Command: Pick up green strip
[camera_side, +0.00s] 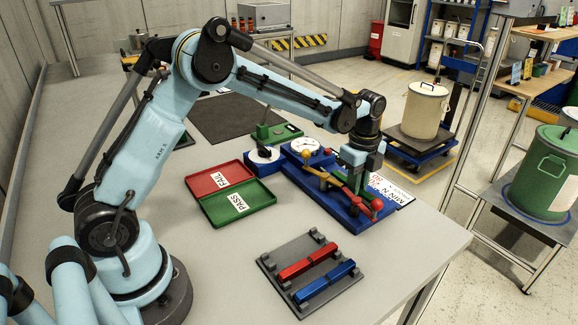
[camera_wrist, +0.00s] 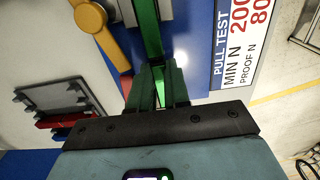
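The green strip (camera_wrist: 150,30) shows in the wrist view, running down from the top edge to between my fingers. In the side view it is mostly hidden by my gripper and the blue test fixture's parts. My gripper (camera_side: 354,184) points down over the blue test fixture (camera_side: 335,209). In the wrist view, the dark green fingers of my gripper (camera_wrist: 160,90) stand close on both sides of the strip. Whether they touch and squeeze it is unclear. A red ball-ended part (camera_side: 377,205) and a yellow ball-ended arm (camera_side: 306,154) sit on the fixture beside the gripper.
A grey rack (camera_side: 268,262) in front holds a red strip (camera_side: 307,263) and a blue strip (camera_side: 324,282). Red FAIL (camera_side: 212,180) and green PASS (camera_side: 215,214) trays lie left of the fixture. A PULL TEST sign (camera_wrist: 236,45) is at its right. Bare table lies right of the rack.

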